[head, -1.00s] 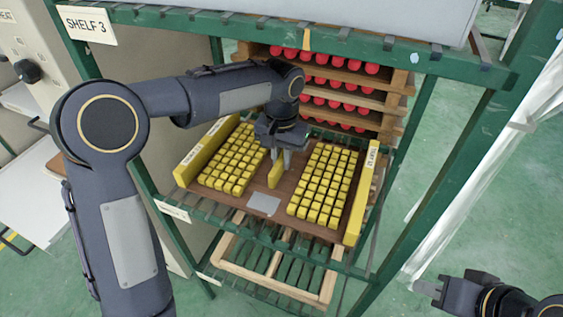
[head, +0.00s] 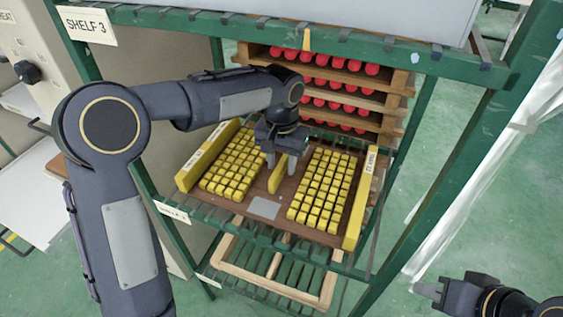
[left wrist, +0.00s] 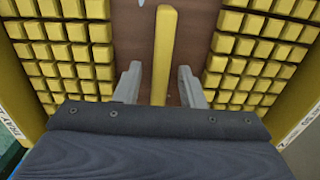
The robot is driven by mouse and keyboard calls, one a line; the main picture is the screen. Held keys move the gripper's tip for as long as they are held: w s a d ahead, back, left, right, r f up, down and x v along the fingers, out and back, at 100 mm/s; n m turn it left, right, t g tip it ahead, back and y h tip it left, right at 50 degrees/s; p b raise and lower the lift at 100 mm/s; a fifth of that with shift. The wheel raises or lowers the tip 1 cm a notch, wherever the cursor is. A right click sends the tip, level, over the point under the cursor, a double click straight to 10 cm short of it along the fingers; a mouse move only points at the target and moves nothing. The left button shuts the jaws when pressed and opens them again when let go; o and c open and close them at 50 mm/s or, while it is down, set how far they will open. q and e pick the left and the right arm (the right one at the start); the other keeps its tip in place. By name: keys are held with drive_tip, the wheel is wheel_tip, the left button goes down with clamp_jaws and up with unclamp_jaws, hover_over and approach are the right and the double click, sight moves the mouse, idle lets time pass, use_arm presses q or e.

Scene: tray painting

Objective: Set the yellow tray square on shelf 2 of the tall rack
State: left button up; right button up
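The yellow tray (head: 264,207) has a brown base, yellow side walls and a yellow middle bar, with yellow blocks in rows on both sides. It lies on the middle shelf (head: 173,211) of the green rack, and looks slightly turned relative to the shelf's front edge. My left gripper (head: 280,161) is over the tray's middle, by the yellow bar (head: 278,177). In the left wrist view, its two fingers (left wrist: 157,85) stand apart on either side of the bar (left wrist: 164,50), with gaps to both. My right gripper (head: 428,287) is at the lower right, away from the rack; its fingers are unclear.
The shelf above carries the label SHELF 3 (head: 86,25). Stacked wooden trays with red pieces (head: 330,85) stand behind the rack. An empty wooden frame (head: 255,273) lies on the shelf below. A green upright (head: 440,180) stands at the right.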

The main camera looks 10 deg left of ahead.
sight(281, 163)
use_arm(q)
wheel_tip(281, 163, up, 7)
drive_tip(key=shift+r+p, duration=0.2)
drive_tip(key=shift+p, duration=0.4)
drive_tip(key=s+a+r+t+h, duration=0.1)
drive_tip(key=s+a+r, duration=0.2)
drive_tip(key=s+a, duration=0.45)
drive_tip(key=s+a+f+n+t+h, duration=0.1)
drive_tip(key=s+f+n+t, duration=0.1)
drive_tip(key=s, duration=0.7)
drive_tip(key=s+a+f+n+t+h, duration=0.1)
drive_tip(key=s+f, duration=0.4)
drive_tip(key=s, duration=0.5)
drive_tip(key=shift+a+n+t+h, duration=0.4)
drive_tip(key=shift+a+n+t, duration=0.1)
drive_tip(key=shift+t, duration=0.3)
wheel_tip(281, 163, up, 10)
drive_tip(key=p, duration=1)
